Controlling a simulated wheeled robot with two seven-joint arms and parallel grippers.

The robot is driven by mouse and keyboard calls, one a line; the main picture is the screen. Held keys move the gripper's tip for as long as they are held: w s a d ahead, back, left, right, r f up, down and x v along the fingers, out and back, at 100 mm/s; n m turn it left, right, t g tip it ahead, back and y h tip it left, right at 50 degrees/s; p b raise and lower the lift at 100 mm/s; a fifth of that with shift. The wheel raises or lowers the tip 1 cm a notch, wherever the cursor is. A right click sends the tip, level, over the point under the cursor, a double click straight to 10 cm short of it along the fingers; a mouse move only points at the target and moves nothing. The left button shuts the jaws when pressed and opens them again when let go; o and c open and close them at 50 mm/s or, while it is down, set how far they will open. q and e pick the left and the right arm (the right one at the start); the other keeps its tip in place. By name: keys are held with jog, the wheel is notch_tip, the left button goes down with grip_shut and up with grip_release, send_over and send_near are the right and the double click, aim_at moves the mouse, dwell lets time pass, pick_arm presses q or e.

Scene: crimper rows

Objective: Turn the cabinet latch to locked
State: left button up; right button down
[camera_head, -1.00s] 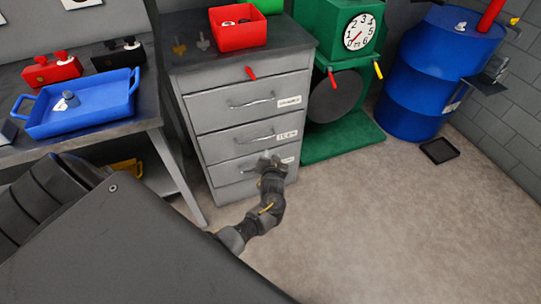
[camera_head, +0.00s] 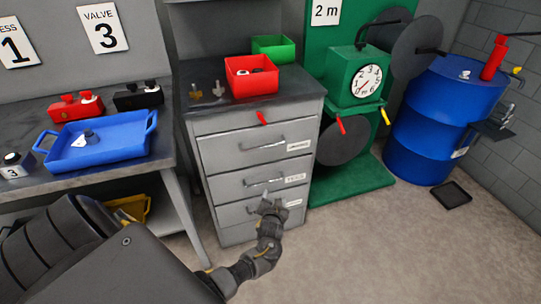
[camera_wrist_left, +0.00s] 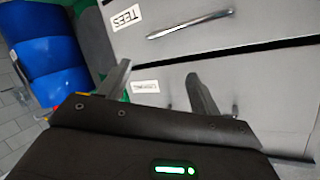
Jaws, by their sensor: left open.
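The grey drawer cabinet (camera_head: 212,155) stands in the middle of the head view. Its small red latch lever (camera_head: 262,118) sits on the top strip of the front, above the drawers, and leans slightly, its upper end to the left. My left gripper (camera_head: 268,196) is low in front of the cabinet, by the lowest drawer, well below the latch. It is open and empty. In the left wrist view its two fingers (camera_wrist_left: 158,70) are spread before the labelled drawer fronts (camera_wrist_left: 220,75); the latch does not show there. My right gripper is not in view.
A red bin (camera_head: 250,88) and a green bin (camera_head: 274,48) stand on the cabinet. The left table holds a blue tray (camera_head: 110,155). A green machine with a dial (camera_head: 350,85) and a blue drum (camera_head: 430,125) stand right. Bare floor (camera_head: 370,245) lies in front.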

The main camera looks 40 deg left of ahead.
pick_arm(q)
jog(key=w+a+r+m+t+y+p, duration=0.1)
jog(key=a+r, duration=0.2)
jog(key=r, duration=0.3)
jog(key=w+a+r+m+t+y+p, duration=0.1)
jog(key=a+r, duration=0.2)
jog(key=r, duration=0.4)
jog(key=m+t+y, duration=0.2)
jog(key=m, duration=0.2)
send_near(262, 121)
jog(key=s, duration=0.1)
jog(key=shift+m, duration=0.4)
jog(key=p+x, duration=0.1)
jog(key=x, duration=0.9)
jog(key=shift+w+d, duration=0.1)
jog(key=shift+w, duration=0.15)
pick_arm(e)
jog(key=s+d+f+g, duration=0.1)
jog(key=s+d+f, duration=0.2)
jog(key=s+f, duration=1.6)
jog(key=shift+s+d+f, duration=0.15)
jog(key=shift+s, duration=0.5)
